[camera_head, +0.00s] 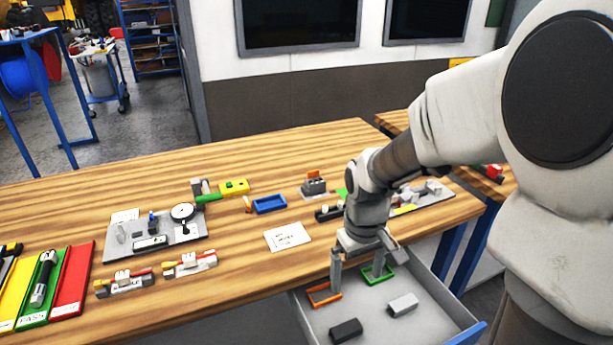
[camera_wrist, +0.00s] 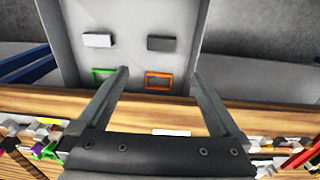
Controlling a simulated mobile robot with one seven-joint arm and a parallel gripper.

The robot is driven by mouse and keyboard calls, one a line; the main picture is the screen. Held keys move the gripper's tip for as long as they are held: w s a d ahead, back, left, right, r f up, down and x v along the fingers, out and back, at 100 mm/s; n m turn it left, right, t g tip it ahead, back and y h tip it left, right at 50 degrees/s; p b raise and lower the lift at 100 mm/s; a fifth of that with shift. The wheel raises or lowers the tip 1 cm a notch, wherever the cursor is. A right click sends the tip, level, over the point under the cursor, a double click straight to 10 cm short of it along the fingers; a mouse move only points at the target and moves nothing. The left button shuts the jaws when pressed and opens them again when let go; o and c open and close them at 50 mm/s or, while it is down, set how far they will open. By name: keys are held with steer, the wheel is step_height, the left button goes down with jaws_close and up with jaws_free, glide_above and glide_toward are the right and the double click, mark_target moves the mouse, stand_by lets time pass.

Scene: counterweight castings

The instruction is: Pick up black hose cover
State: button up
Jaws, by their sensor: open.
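A dark block (camera_head: 345,331), which looks like the black hose cover, lies in the open drawer (camera_head: 430,318) near its front left. It also shows in the wrist view, where the dark block (camera_wrist: 161,43) lies beyond the orange frame. My gripper (camera_head: 358,282) points down over the back of the drawer, open and empty. In the wrist view its fingertips (camera_wrist: 158,73) are wide apart, with the orange frame between them and the dark block farther out. My gripper does not touch the block.
The drawer also holds a light grey block (camera_head: 402,305), an orange frame (camera_head: 325,294) and a green frame (camera_head: 378,275). The wooden bench (camera_head: 240,252) edge lies right behind the drawer. On it are a white card (camera_head: 287,236), a blue tray (camera_head: 269,204) and a grey fixture plate (camera_head: 190,243).

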mark_target(348, 330)
steer(key=f+b, duration=0.2)
steer(key=f, duration=0.8)
steer(key=f+b, duration=0.2)
steer(key=f, duration=0.7)
steer(key=shift+w+f, duration=0.2)
steer(key=shift+f, duration=0.2)
steer(key=c, duration=0.6)
